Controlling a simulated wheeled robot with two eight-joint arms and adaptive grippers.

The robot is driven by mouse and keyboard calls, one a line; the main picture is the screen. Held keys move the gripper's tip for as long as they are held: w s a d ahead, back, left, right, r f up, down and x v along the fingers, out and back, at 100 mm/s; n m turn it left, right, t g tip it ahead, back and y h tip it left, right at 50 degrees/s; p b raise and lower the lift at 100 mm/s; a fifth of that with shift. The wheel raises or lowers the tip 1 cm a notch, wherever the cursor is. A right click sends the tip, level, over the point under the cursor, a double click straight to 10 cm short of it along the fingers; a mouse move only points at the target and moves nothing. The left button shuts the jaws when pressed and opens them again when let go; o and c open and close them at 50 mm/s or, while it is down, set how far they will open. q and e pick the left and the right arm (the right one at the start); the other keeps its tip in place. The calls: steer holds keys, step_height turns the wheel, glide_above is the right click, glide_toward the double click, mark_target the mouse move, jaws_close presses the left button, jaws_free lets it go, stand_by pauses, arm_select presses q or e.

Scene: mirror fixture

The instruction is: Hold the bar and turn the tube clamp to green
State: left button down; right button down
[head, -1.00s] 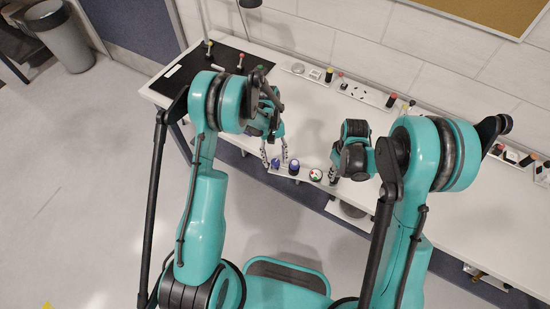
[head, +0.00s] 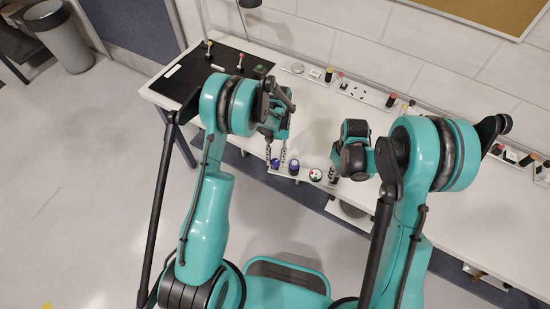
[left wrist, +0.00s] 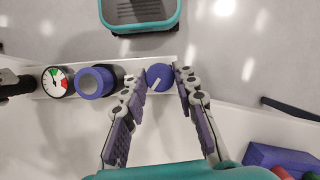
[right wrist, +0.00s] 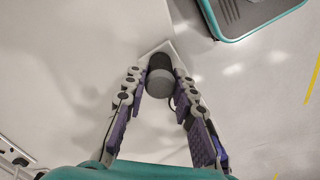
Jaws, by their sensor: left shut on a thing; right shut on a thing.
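A blue round knob (left wrist: 160,77) with a white mark sits at one end of a white strip (left wrist: 130,66); I cannot tell for sure whether it is the tube clamp. My left gripper (left wrist: 160,82) is shut on it; it shows in the head view (head: 276,160). Along the strip are a dark cylinder with a blue ring (left wrist: 95,82) and a round dial (left wrist: 57,82) with red and green sectors. A dark grey upright bar (right wrist: 160,80) stands at the other end. My right gripper (right wrist: 160,88) is shut on the bar. The dial's needle is too small to read.
The white bench (head: 440,190) carries a black mat (head: 205,68) with small knobbed pieces at the far left. Sockets and switch panels (head: 365,93) line the wall side. The bench to the right is mostly clear. A grey bin (head: 60,40) stands on the floor.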

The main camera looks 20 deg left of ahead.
stand_by(0.3)
arm_select(q)
steer(key=c, duration=1.2)
jaws_free()
steer(key=shift+o, duration=0.2)
steer(key=shift+r, duration=0.1)
steer(key=v, duration=1.2)
steer(key=shift+d, duration=0.1)
